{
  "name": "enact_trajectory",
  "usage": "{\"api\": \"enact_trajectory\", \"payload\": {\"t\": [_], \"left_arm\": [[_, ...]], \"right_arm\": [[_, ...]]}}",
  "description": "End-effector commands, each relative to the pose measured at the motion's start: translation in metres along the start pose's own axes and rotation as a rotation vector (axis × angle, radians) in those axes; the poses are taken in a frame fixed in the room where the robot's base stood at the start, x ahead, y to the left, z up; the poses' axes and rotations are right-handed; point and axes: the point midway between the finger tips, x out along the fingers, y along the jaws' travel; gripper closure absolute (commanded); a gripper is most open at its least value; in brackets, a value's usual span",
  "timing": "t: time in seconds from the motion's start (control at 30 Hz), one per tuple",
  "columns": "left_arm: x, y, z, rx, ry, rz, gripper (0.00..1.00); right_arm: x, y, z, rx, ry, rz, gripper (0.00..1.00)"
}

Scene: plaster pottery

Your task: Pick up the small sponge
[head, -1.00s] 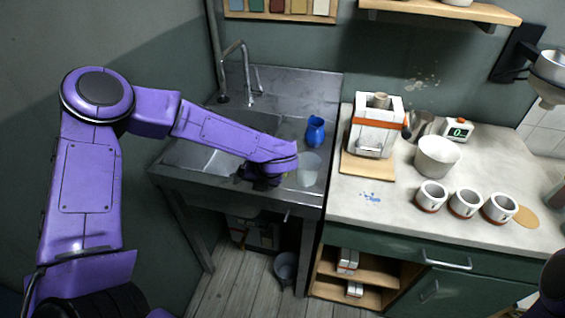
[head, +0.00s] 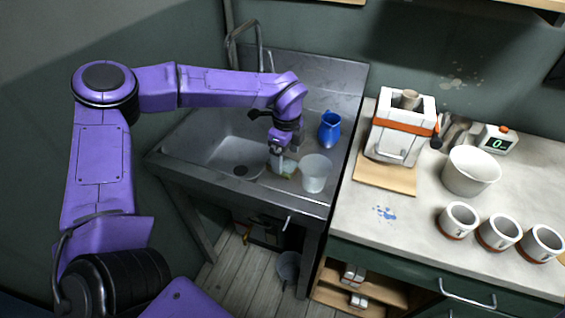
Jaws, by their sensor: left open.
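A small pale greenish block that looks like the sponge (head: 289,168) lies on the sink's right-hand ledge, between the basin and a white cup. My left gripper (head: 277,168) points down at its left side, with its jaws open. The fingertips are small and partly merge with the sponge, so I cannot tell whether they touch it. My right gripper is out of view.
The white cup (head: 314,173) stands close to the right of the sponge, and a blue jug (head: 330,129) stands behind it. The sink basin (head: 222,160) is empty at the left. The faucet (head: 240,40) rises behind my arm.

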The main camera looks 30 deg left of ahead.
Motion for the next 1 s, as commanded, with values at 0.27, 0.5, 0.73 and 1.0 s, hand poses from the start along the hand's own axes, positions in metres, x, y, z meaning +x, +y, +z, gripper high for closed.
{"api": "enact_trajectory", "payload": {"t": [0.27, 0.5, 0.73, 1.0], "left_arm": [[0.032, -0.001, 0.002, -0.003, 0.000, -0.001, 0.13], [0.032, -0.002, 0.002, -0.002, -0.001, -0.001, 0.39], [0.032, -0.002, 0.002, -0.001, -0.001, -0.001, 0.72], [0.027, -0.002, 0.002, -0.001, -0.001, -0.003, 0.72]], "right_arm": [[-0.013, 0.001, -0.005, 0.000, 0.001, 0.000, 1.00], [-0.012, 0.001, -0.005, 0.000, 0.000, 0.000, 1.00], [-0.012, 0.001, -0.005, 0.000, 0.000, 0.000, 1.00], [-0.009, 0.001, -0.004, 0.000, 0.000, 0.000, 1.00]]}}
